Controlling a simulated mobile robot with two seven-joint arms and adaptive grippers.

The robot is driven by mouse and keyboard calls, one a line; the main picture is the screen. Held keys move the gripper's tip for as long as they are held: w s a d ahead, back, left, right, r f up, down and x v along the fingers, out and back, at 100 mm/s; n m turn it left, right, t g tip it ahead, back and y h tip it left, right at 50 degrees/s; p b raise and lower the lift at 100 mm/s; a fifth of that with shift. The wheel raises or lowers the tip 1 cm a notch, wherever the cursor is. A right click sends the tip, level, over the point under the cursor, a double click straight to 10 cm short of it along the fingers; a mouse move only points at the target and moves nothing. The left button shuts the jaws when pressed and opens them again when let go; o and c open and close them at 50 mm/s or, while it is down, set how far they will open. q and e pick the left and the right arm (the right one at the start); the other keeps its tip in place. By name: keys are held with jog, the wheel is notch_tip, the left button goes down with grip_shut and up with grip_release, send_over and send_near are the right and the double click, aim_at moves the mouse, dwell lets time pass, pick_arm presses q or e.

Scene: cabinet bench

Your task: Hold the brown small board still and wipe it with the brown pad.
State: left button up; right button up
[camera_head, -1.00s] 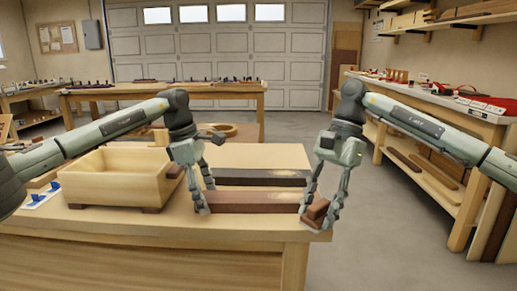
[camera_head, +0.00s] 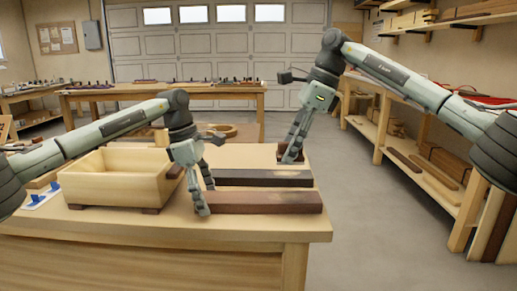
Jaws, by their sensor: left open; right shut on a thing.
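A brown small board (camera_head: 262,201) lies crosswise near the bench's front edge. No pale patch shows clearly on its top. A darker brown board (camera_head: 262,177) lies parallel behind it. My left gripper (camera_head: 206,197) is open at the left end of the front board, one finger at its front side and one behind; contact cannot be told. My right gripper (camera_head: 291,155) is shut on the brown pad (camera_head: 291,156), behind the right end of the darker board. The pad is partly hidden by the fingers; whether it touches the bench cannot be told.
A wooden box (camera_head: 118,190) stands left of the boards on the bench (camera_head: 150,222). A blue-and-white item (camera_head: 42,196) lies at the far left. A round wooden ring (camera_head: 232,130) is at the back. The bench's right edge is close to the boards' right ends.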

notch_tip(320, 180, down, 4)
jog(key=shift+s, duration=0.1)
jog(key=d+f, duration=0.4)
jog(key=d, duration=0.1)
jog(key=shift+d+f, duration=0.15)
jog(key=shift+d, duration=0.2)
jog(key=a, duration=1.1)
jog(key=shift+a, duration=0.2)
jog(key=d, duration=1.1)
jog(key=shift+d, duration=0.25)
pick_arm(q)
jog(key=c, duration=1.1)
